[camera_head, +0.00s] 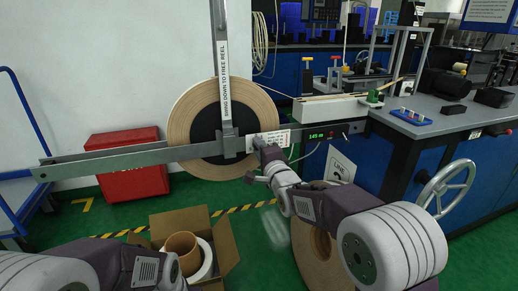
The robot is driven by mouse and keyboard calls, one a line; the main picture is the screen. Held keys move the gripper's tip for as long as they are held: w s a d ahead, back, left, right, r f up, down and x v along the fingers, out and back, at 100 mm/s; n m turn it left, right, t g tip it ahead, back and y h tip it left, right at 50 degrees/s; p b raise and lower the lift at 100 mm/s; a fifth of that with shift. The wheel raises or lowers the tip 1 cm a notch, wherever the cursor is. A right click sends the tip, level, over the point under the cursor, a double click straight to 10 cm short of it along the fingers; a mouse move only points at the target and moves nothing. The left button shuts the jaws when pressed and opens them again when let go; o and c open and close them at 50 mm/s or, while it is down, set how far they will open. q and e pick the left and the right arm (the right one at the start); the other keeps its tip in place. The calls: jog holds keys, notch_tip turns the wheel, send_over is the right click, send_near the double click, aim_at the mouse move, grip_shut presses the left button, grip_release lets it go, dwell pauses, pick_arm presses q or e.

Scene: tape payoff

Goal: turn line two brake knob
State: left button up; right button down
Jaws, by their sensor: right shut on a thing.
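My right gripper (264,145) reaches the unwinding arm beside the tape reel (182,115), just right of the reel's dark hub. It is shut on a small part there, which I take to be the brake knob; the gripper hides most of it. How far the knob is turned cannot be seen. A white label with red and black print (280,138) is next to the gripper. My left arm shows at the bottom left, but its gripper is not in view.
A grey steel bar (100,162) runs across, with an upright swing bar (222,60) over the reel. A blue bench (430,125) with a handwheel (446,188) stands right. An open carton (222,235) of rolls and another large roll (312,255) are below. A red box (133,182) stands behind.

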jog(key=shift+m, duration=0.3)
jog(key=shift+f, duration=0.1)
jog(key=c, duration=1.2)
grip_release()
jog(key=shift+o, duration=0.2)
jog(key=p+v, duration=0.2)
jog(key=v, duration=0.7)
jog(key=shift+d+p, duration=0.15)
jog(key=shift+p, duration=0.15)
